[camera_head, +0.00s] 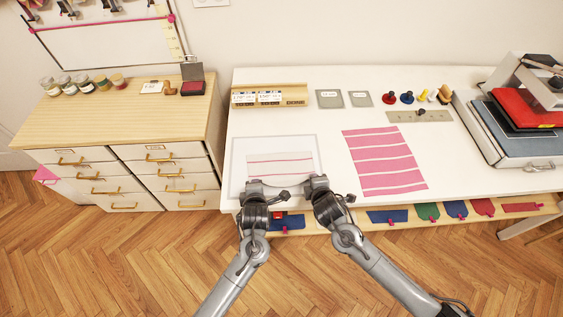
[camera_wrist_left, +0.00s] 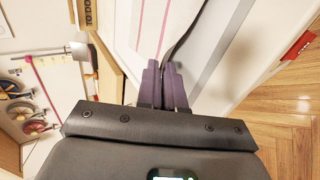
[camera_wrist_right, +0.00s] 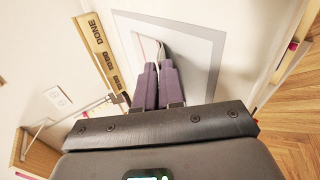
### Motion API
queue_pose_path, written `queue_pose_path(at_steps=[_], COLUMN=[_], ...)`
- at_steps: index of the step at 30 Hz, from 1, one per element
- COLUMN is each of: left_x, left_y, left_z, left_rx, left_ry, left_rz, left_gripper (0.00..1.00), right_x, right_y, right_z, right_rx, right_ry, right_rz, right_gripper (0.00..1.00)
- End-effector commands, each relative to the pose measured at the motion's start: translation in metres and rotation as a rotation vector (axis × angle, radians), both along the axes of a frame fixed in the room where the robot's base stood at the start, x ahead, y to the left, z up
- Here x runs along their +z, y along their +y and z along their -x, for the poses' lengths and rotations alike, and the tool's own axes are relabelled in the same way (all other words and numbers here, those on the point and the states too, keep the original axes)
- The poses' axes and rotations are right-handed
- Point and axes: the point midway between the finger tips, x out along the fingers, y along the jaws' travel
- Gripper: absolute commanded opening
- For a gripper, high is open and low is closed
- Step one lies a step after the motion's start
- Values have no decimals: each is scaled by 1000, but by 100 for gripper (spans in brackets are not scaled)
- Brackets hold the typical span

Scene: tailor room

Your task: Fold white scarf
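The white scarf (camera_head: 280,168) with thin pink stripes lies on a grey-bordered mat (camera_head: 236,160) at the left of the white table. Its front edge is between my two grippers. My left gripper (camera_head: 256,187) is at the near-left part of this edge; its fingers (camera_wrist_left: 166,72) are close together at the cloth. My right gripper (camera_head: 313,183) is at the near-right part; its fingers (camera_wrist_right: 158,68) are close together with the pale cloth edge at their tips. Both look shut on the scarf. The exact grip points are partly hidden by the fingers.
A pink striped cloth (camera_head: 384,160) lies flat to the right. A press (camera_head: 515,125) stands far right. A drawer cabinet (camera_head: 130,125) is left.

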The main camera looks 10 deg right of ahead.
Motion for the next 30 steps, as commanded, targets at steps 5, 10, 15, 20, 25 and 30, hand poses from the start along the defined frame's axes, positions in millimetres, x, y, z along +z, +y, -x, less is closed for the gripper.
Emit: queue_pose_path(at_steps=[5,10,15,20,25,30], left_x=[0,0,1,15,37,59], left_y=[0,0,0,-1,-1,-1], left_z=[0,0,0,5,17,34], left_rx=[0,0,0,-1,0,-1], left_ry=[0,0,0,-1,-1,-2], left_rz=[0,0,1,4,4,3], left_gripper=[35,47,47,47,47,47], right_x=[0,0,1,14,37,58], right_y=[0,0,0,0,0,0], right_z=[0,0,0,5,17,34], right_rx=[0,0,0,1,1,1], right_ry=[1,1,0,-1,-1,-1], right_rz=[0,0,0,-1,0,0], right_gripper=[35,47,47,47,47,47])
